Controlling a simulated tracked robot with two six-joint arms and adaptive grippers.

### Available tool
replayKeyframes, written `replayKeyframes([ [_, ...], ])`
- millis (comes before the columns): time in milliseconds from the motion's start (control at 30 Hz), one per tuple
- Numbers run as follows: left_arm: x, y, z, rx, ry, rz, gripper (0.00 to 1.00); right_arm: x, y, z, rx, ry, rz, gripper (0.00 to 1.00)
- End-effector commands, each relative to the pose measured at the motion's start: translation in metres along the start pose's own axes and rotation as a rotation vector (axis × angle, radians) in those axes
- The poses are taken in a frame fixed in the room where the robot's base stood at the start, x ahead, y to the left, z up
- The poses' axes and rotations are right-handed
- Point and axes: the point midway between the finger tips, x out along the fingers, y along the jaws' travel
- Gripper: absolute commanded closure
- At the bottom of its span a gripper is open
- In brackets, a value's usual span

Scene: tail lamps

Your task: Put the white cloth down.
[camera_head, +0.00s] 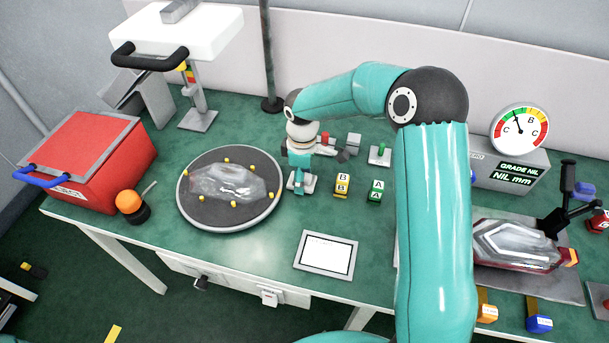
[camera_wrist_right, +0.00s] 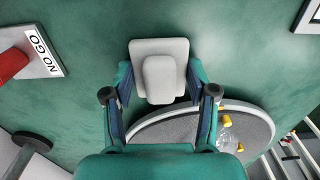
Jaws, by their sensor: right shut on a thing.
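My right gripper (camera_head: 299,183) points down at the green bench, just right of the round turntable. In the right wrist view its two fingers (camera_wrist_right: 160,100) are on either side of a small pale rounded pad, the white cloth (camera_wrist_right: 160,78). The gripper is shut on it. Under the cloth is a light grey square plate (camera_wrist_right: 160,47), which also shows beside the fingertips in the head view (camera_head: 310,184). Whether the cloth touches the plate I cannot tell. My left gripper is not in view.
The turntable (camera_head: 188,203) carries a clear lamp cover (camera_head: 228,181) among yellow pegs. Yellow (camera_head: 342,187) and green (camera_head: 375,192) lettered blocks stand right of the gripper. A tablet (camera_head: 326,254) lies in front. A red box (camera_head: 85,160) and an orange beacon (camera_head: 130,204) are left.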

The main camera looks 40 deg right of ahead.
Motion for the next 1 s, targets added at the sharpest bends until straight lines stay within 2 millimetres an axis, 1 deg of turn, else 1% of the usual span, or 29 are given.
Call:
replayKeyframes([
  [300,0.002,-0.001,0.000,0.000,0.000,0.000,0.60,0.003,0.000,0.000,0.000,0.000,0.001,0.71],
  [333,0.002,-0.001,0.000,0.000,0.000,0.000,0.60,0.003,0.000,0.000,0.000,0.001,0.001,0.41],
  [467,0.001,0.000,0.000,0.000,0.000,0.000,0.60,0.002,0.000,0.000,0.000,0.001,0.001,0.19],
  [500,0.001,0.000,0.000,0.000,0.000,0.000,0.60,0.002,0.000,0.000,0.000,0.001,0.001,0.18],
  [800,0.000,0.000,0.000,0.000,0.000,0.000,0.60,0.001,0.000,0.000,0.001,0.001,0.001,0.18],
  [933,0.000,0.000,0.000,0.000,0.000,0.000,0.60,-0.006,0.001,0.000,0.001,0.002,0.003,0.18],
  [1000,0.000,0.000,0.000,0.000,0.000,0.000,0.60,-0.014,0.001,0.000,0.001,0.002,0.003,0.18],
])
